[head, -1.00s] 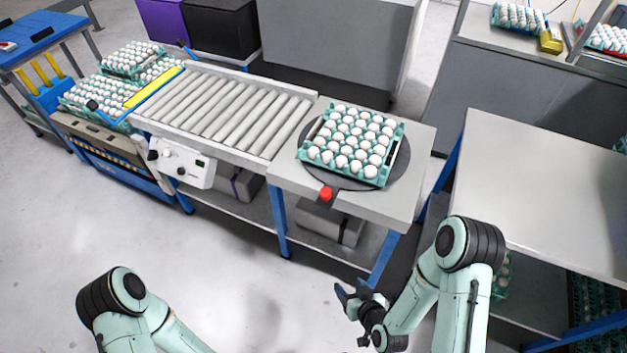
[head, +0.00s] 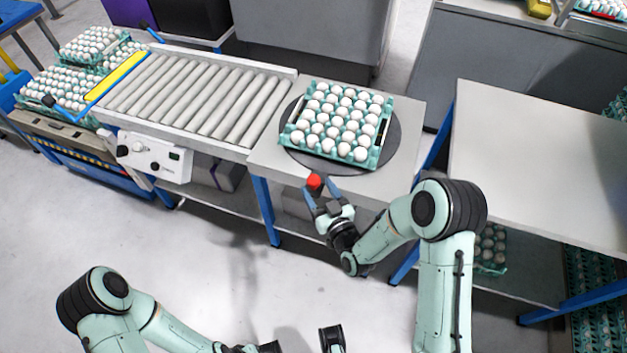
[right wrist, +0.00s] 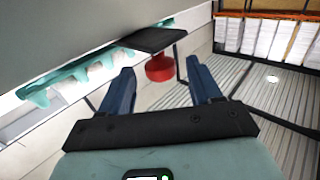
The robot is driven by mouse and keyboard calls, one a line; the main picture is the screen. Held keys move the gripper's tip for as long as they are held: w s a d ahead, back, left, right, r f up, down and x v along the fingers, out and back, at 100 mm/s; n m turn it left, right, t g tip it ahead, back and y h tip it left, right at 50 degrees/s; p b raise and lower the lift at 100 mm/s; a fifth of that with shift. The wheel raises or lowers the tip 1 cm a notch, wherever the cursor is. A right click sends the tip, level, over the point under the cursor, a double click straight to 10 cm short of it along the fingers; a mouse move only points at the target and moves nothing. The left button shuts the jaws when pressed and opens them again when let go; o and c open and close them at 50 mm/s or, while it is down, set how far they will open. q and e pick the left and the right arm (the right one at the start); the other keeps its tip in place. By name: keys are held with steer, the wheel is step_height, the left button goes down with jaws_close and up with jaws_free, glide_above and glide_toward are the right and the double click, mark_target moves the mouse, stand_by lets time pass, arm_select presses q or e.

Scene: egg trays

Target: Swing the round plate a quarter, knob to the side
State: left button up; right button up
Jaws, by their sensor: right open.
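The round dark plate (head: 392,139) lies flat on the grey table at the end of the roller conveyor. A teal tray (head: 296,143) full of white eggs sits on it. The red knob (head: 314,181) is at the plate's front edge, facing me. My right gripper (head: 317,187) is open at the knob, with its blue fingers on either side. In the right wrist view the red knob (right wrist: 160,68), on its dark tab (right wrist: 154,39), is ahead of and between the open fingers (right wrist: 163,82), with gaps visible. My left arm is at the bottom left; its fingers are not seen.
The roller conveyor (head: 195,100) joins the table (head: 410,120) on the left, with more egg trays (head: 60,92) beyond it. An empty grey table (head: 540,160) stands to the right. Open floor lies in front.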

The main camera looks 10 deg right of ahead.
mark_target(315, 182)
steer(key=shift+w+a, duration=0.2)
steer(key=shift+w, duration=0.7)
steer(key=shift+w+a, duration=0.15)
steer(key=shift+w, duration=0.7)
jaws_close()
steer(key=shift+s+d, duration=0.1)
steer(key=shift+d, duration=0.05)
